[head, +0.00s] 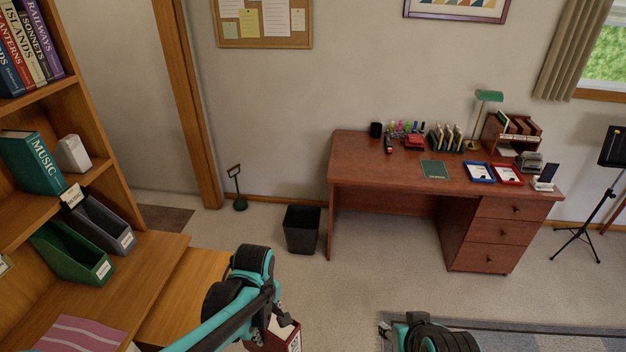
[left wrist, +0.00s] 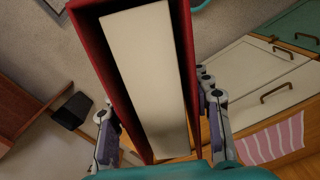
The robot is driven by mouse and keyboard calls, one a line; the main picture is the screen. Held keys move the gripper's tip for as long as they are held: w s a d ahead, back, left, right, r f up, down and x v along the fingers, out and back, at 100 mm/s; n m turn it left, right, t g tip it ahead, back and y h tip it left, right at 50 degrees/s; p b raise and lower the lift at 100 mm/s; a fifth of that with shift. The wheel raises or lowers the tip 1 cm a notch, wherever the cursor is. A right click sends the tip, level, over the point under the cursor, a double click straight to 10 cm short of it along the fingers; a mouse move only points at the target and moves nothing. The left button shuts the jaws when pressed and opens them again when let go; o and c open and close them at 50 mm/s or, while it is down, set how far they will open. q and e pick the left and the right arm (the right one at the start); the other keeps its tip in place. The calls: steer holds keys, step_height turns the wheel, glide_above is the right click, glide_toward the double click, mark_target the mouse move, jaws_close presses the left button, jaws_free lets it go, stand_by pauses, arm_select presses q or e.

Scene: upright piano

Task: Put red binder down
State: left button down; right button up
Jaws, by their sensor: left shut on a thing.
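My left gripper (head: 284,322) is shut on the red binder (head: 292,343) near the bottom edge of the head view, in front of the bookcase's wooden ledge. Most of the binder is cut off or hidden by the arm there. In the left wrist view the red binder (left wrist: 188,60) fills the middle, its red covers on either side of a pale page block. The fingers of my left gripper (left wrist: 160,130) stand on both sides of it. Part of my right arm shows at the bottom centre of the head view; its finger state is unclear.
The bookcase at left holds a teal music book (head: 33,163), a green file holder (head: 75,256) and a dark file holder (head: 100,222). A pink striped cloth (head: 82,335) lies on its lower ledge. A black bin (head: 301,230) stands by the desk (head: 400,185). Open carpet lies between.

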arm_select(q)
steer(key=w+a+f+m+b, duration=0.1)
steer(key=a+f+m, duration=0.1)
steer(key=f+m, duration=0.1)
steer(key=w+a+f+m+b, duration=0.2)
steer(key=f+m, duration=0.1)
steer(key=m, duration=0.1)
steer(key=w+a+f+m+b, duration=0.1)
steer(key=w+a+f+m, duration=0.1)
steer(key=f+m, duration=0.1)
steer(key=shift+w+f+b, duration=0.2)
steer(key=shift+f+b, duration=0.15)
steer(key=shift+b, duration=0.05)
steer(key=shift+w+a+f+m, duration=0.2)
steer(key=shift+a+f+m, duration=0.2)
steer(key=shift+m, duration=0.4)
